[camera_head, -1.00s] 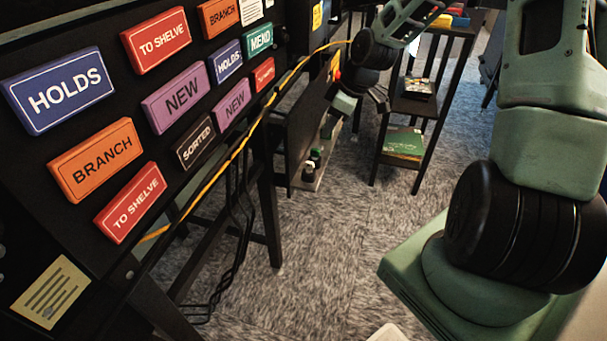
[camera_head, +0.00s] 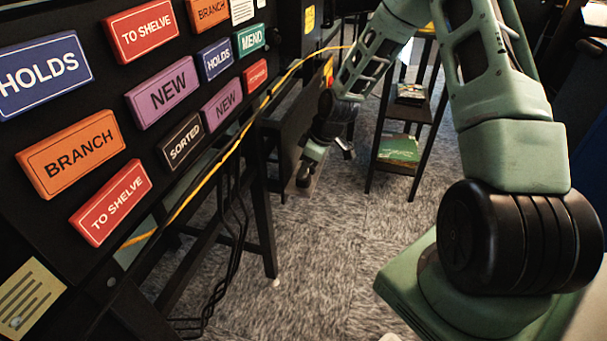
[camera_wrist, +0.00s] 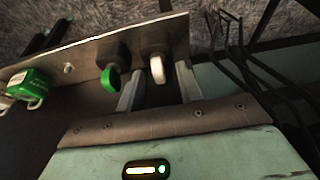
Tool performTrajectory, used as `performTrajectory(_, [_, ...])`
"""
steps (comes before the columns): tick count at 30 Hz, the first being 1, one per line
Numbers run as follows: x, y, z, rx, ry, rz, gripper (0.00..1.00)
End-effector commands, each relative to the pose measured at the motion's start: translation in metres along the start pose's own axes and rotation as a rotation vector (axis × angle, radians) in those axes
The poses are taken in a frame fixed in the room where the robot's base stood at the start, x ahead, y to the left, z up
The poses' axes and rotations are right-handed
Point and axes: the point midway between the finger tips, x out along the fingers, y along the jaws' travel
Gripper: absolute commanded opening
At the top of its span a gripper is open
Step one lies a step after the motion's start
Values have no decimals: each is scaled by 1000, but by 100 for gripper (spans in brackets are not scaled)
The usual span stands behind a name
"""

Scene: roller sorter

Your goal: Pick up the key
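A green tag with a white label (camera_wrist: 30,84) and a pale metal piece beside it lie at the left edge of the wrist view; this looks like the key, though its shape is partly cut off. My gripper (camera_wrist: 159,90) is open, its two fingers apart at the edge of a metal plate (camera_wrist: 85,62). A white round knob (camera_wrist: 157,68) lies in line with the gap between the fingers, and a green round knob (camera_wrist: 110,80) is just left of the left finger. Nothing is seen gripped. In the head view my gripper (camera_head: 304,172) is low beside the black frame and hides the knobs.
A black panel with coloured signs, such as an orange BRANCH sign (camera_head: 71,153), fills the left. A yellow cable (camera_head: 212,173) runs along its edge. Black cables (camera_wrist: 236,45) hang right of the gripper. A black shelf with a green book (camera_head: 398,149) stands behind; carpet is open in front.

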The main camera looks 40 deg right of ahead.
Motion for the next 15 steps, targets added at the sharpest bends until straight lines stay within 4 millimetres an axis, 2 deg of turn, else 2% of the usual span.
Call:
performTrajectory(1, [8, 0, 0, -1, 0, -1, 36])
performTrajectory(3, [11, 0, 0, -1, 1, 1, 36])
performTrajectory(8, [11, 0, 0, 0, 1, 2, 36])
performTrajectory(9, [11, 0, 0, 0, 1, 1, 34])
performTrajectory(12, [11, 0, 0, 0, 1, 1, 6])
performTrajectory(13, [11, 0, 0, 0, 1, 1, 0])
performTrajectory(15, [11, 0, 0, 0, 1, 1, 0])
